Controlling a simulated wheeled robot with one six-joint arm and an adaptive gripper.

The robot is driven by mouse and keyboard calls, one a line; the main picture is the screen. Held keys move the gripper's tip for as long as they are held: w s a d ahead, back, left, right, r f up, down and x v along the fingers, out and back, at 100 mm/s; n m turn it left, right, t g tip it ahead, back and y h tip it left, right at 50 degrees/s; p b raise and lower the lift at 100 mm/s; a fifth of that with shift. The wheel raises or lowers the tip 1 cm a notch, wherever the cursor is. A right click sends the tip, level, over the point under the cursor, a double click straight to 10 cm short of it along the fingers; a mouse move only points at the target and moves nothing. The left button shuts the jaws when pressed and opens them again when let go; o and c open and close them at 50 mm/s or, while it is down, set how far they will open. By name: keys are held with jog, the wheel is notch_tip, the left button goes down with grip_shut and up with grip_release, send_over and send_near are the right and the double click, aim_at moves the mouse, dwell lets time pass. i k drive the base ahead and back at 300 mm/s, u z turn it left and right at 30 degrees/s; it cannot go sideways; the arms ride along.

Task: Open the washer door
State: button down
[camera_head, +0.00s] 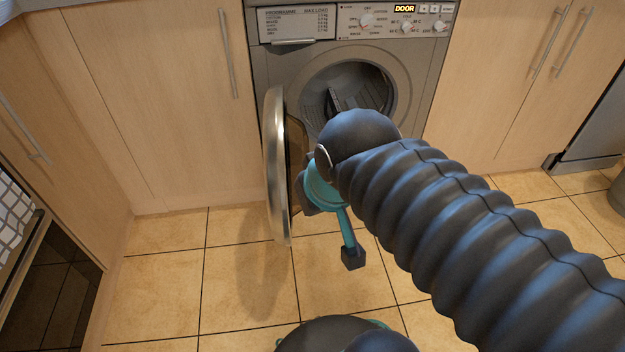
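The washer (430,72) is grey and built in between wooden cupboards. Its round door (276,165) stands swung open to the left, seen nearly edge-on with a silver rim. The drum opening (345,90) shows dark behind my arm. My gripper (338,225), with teal and dark parts, is beside the inner side of the door, at its right. One finger with a dark square tip points down toward the floor. The other parts of the gripper are partly hidden by my arm and overlap the door's edge. I cannot tell whether it touches the door.
Wooden cupboards with bar handles stand left (160,100) and right (520,70) of the washer. A dark-fronted oven (55,285) is at the lower left. A grey appliance (597,125) stands at the right. The tiled floor (155,290) is clear left of the door.

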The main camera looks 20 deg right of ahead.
aim_at(276, 151)
jog(key=u, duration=0.05)
jog(key=k, duration=1.1)
jog(key=z, duration=0.65)
jog(key=i, duration=0.55)
jog(key=z, duration=0.3)
